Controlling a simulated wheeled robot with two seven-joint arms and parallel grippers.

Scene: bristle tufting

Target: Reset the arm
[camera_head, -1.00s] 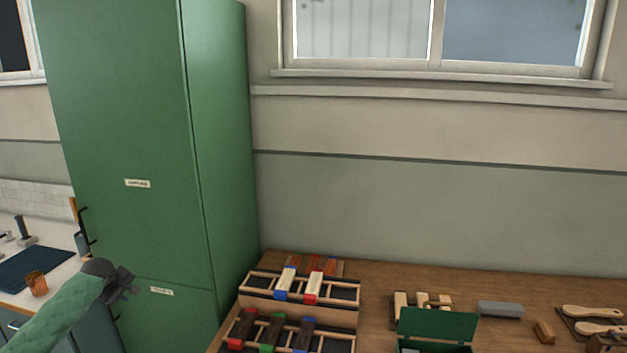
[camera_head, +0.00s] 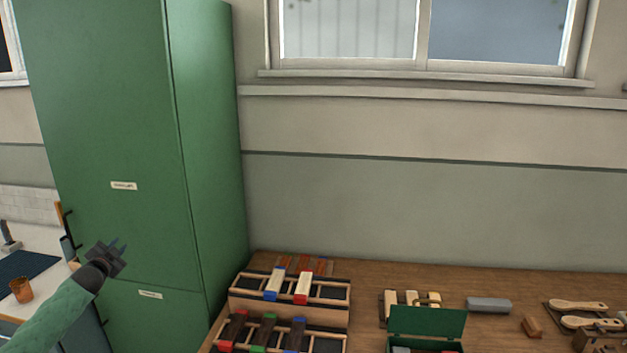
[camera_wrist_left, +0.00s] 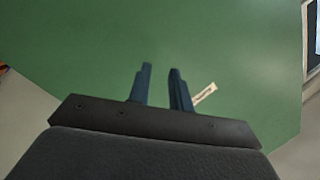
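My left gripper (camera_head: 118,249) is in front of the tall green cabinet (camera_head: 95,120), near the lower part of its door, with my green-sleeved arm coming in from the lower left. In the left wrist view my left gripper (camera_wrist_left: 160,68) has its two blue-grey fingers apart with nothing between them. The green cabinet front (camera_wrist_left: 90,35) fills most of that view behind the fingers, and a small white label (camera_wrist_left: 204,94) shows just right of them. My right gripper is in neither view.
A wooden bench (camera_head: 380,270) holds a stepped rack (camera_head: 290,312) of colour-tipped blocks, an open green box (camera_head: 428,321), a grey block (camera_head: 489,305) and wooden brushes (camera_head: 578,306). At left, a counter carries an orange cup (camera_head: 21,289) and a dark blue mat (camera_head: 28,267).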

